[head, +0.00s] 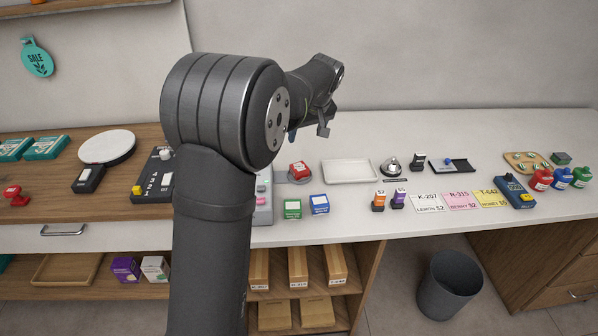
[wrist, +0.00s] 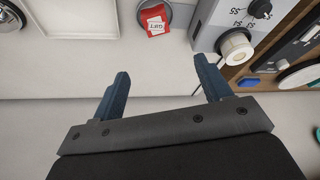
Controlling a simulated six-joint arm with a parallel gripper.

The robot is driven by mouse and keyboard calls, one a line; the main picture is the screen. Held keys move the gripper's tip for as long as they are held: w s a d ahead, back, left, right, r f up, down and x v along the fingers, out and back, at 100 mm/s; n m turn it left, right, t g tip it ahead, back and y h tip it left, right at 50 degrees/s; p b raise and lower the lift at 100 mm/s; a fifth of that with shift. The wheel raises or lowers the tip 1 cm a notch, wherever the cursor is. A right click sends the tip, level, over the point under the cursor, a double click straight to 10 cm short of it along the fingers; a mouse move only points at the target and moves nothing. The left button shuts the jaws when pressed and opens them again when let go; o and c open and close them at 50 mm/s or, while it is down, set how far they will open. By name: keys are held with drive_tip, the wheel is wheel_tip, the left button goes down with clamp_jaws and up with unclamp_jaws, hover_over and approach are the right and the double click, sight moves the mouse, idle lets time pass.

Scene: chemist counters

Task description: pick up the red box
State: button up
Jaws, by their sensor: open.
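The red box (head: 299,170) sits on a small grey round plate (head: 304,179) on the white counter, just right of my arm in the head view. In the wrist view the red box (wrist: 155,21) is near the top edge, with a white label facing the camera. My gripper (wrist: 160,67) is open and empty, its two blue fingers apart. The box lies beyond the fingertips, roughly in line with the gap between them, and is not touched. In the head view my gripper (head: 309,132) is above and behind the box, partly hidden by my own wrist.
A grey device with dials (wrist: 232,22) stands close beside the plate. A green box (head: 292,209) and a blue box (head: 319,204) are in front. A white tray (head: 350,171) and a bell (head: 391,167) are to the right. Bare counter shows under the fingers.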

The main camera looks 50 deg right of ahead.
hover_over(300, 167)
drive_tip(key=s, duration=0.1)
drive_tip(key=f, duration=0.7)
drive_tip(key=a+f, duration=0.1)
drive_tip(key=f, duration=0.3)
drive_tip(key=shift+f, duration=0.1)
drive_tip(key=shift+s+f+x, duration=0.1)
drive_tip(key=shift+s+x, duration=0.1)
drive_tip(key=shift+x, duration=0.7)
drive_tip(key=shift+s+f+x, duration=0.1)
drive_tip(key=shift+s+x, duration=0.1)
drive_tip(key=shift+x, duration=0.7)
drive_tip(key=shift+s+x, duration=0.2)
drive_tip(key=shift+x, duration=0.75)
drive_tip(key=c, duration=1.2)
drive_tip(key=shift+o, duration=0.2)
drive_tip(key=shift+r, duration=0.2)
